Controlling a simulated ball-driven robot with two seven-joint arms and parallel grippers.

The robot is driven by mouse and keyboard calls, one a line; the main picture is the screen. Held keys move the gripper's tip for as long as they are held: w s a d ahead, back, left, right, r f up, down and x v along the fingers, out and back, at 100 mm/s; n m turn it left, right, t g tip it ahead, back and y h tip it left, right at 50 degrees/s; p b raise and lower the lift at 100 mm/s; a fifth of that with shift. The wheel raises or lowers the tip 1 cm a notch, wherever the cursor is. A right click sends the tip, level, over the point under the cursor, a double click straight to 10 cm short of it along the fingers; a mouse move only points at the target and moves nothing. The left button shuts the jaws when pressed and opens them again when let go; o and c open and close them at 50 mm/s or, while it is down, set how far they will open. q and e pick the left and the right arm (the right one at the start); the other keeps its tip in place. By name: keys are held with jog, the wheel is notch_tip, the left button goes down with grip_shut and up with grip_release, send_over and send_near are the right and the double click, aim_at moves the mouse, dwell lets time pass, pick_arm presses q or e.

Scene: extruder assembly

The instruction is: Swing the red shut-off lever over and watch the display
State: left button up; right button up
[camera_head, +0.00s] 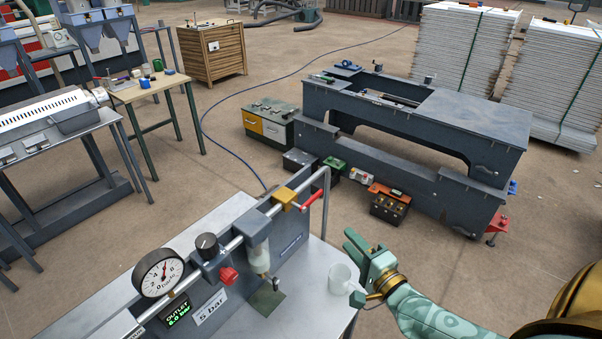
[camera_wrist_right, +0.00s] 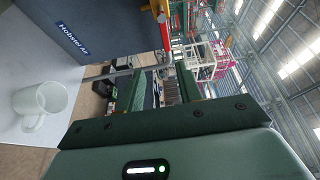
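The red shut-off lever (camera_head: 312,199) juts from a yellow valve body (camera_head: 285,198) on the pipe. In the head view it points up and right, roughly along the pipe. The display (camera_head: 178,314) is lit green and reads OUTLET 6.0 bar, beside a label (camera_head: 210,306) reading 5 bar. My right gripper (camera_head: 356,267) is open and empty, below and right of the lever, apart from it. In the right wrist view its fingers (camera_wrist_right: 157,88) stand apart, and a red and yellow part (camera_wrist_right: 160,18), probably the lever and valve, shows at the top. My left gripper is out of view.
A white mug (camera_head: 342,278) stands on the bench close to my right gripper; it also shows in the right wrist view (camera_wrist_right: 42,102). A dial gauge (camera_head: 158,272), a black knob (camera_head: 207,245) and a red knob (camera_head: 228,275) sit along the pipe. A dark machine frame (camera_head: 470,120) stands behind.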

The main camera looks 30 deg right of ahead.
aim_at(317, 197)
jog(key=shift+m, duration=0.3)
jog(key=w, duration=1.1)
jog(key=w+r, duration=0.1)
jog(key=w, duration=0.5)
jog(key=shift+d, duration=0.15)
grip_shut()
